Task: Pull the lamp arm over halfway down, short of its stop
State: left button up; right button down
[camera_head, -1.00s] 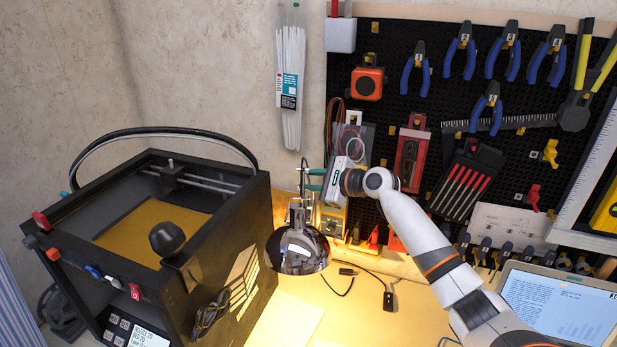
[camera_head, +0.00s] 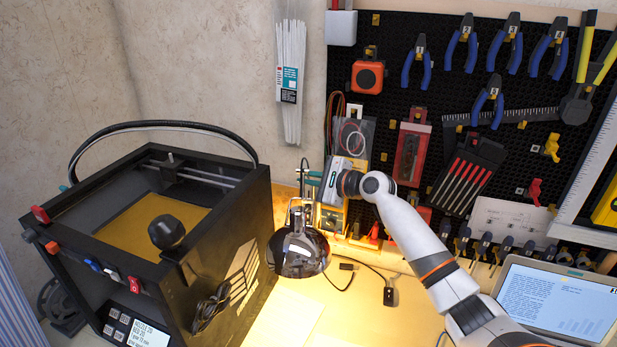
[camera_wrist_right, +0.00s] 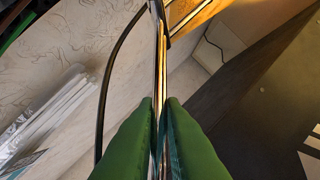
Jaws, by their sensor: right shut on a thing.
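The desk lamp has a shiny metal shade (camera_head: 298,254) that hangs over the lit table between the black printer and the pegboard. Its thin arm (camera_head: 304,168) rises above the shade. My right gripper (camera_head: 311,178) comes in from the right and is shut on the lamp arm, its green fingertips just showing. In the right wrist view the green fingers (camera_wrist_right: 160,105) close on both sides of the thin metal lamp arm (camera_wrist_right: 160,50), and a dark cable curves beside it. The lamp's base is mostly hidden. My left gripper is not in view.
A black 3D printer (camera_head: 225,235) stands close at the lamp's left. The pegboard (camera_head: 400,100) with pliers and other tools is behind my right arm. An open laptop (camera_head: 558,303) sits at the lower right. A small patch of table (camera_head: 290,315) below the shade is clear.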

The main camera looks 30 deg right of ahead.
jog(key=f+n+t+b, duration=0.1)
jog(key=b, duration=0.2)
jog(key=s+f+n+t+b, duration=0.1)
jog(key=n+b, duration=0.1)
jog(key=shift+s+a+f+b, duration=0.2)
jog(key=shift+a+b, duration=0.2)
jog(key=c, duration=1.6)
grip_release()
jog(key=shift+f+b+v, duration=0.15)
jog(key=shift+b+v, duration=0.5)
jog(key=shift+v, duration=2.35)
jog(key=shift+f+b+v, duration=0.15)
jog(key=shift+b+v, duration=0.45)
jog(key=shift+v, duration=2.4)
